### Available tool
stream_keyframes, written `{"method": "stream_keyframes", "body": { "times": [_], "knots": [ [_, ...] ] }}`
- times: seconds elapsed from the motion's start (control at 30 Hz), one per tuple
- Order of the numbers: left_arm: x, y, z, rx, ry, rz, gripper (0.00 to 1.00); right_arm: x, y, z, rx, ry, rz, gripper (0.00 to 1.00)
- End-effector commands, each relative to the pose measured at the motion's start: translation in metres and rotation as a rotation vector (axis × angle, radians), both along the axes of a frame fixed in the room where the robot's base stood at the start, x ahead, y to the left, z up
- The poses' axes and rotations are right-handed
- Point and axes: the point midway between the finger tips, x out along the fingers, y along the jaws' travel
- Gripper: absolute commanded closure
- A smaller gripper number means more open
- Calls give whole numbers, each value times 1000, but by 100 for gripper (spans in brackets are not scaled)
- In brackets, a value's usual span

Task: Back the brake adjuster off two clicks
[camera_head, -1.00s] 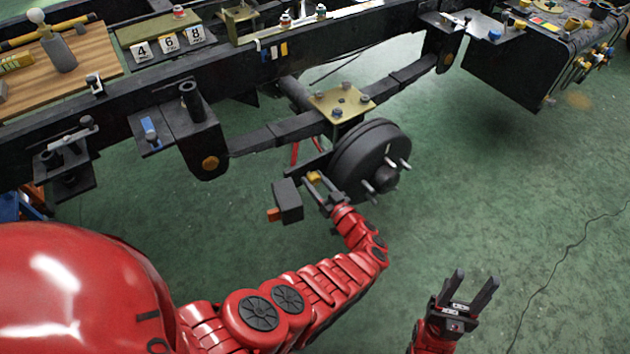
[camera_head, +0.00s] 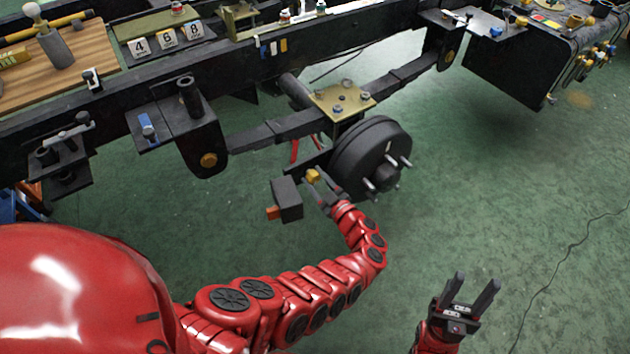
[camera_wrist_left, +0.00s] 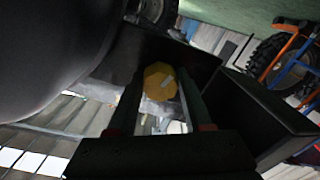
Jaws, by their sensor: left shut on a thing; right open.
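The brake adjuster is a small yellow knob (camera_head: 313,176) just left of the black brake drum (camera_head: 368,158). It also shows in the left wrist view as a faceted yellow piece with a pale mark (camera_wrist_left: 159,82), between the fingertips. My left gripper (camera_head: 322,187) is shut on this knob, its fingers reaching up from below. The drum fills the upper left of the left wrist view (camera_wrist_left: 45,60). My right gripper (camera_head: 473,292) is open and empty over the floor at the lower right, fingers pointing up.
A black box with an orange end (camera_head: 287,200) hangs just left of my left gripper. The chassis rail (camera_head: 240,70) and a leaf spring (camera_head: 275,131) run above. A wooden board (camera_head: 90,68) with tools is at the upper left. The green floor (camera_head: 510,190) at right is clear except for a cable.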

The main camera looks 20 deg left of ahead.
Motion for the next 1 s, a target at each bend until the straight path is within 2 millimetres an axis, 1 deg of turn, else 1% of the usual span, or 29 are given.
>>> {"method": "stream_keyframes", "body": {
  "times": [0.03, 0.1, 0.43, 0.7, 1.0],
  "knots": [
    [0, 2, -2, -23, -32, 4, 100, 0, 0, -5, -3, -3, 0, 50],
    [0, 1, -3, -57, -75, 4, 100, -1, 0, -8, -8, -6, -1, 50],
    [0, 0, -2, -173, -219, 0, 100, -4, 0, -19, -30, -23, -3, 50],
    [1, 0, 0, -209, -267, -2, 100, -5, 0, -21, -37, -29, -3, 50],
    [1, -1, 1, -212, -272, -2, 100, -5, 0, -21, -37, -30, -3, 50]
  ]
}}
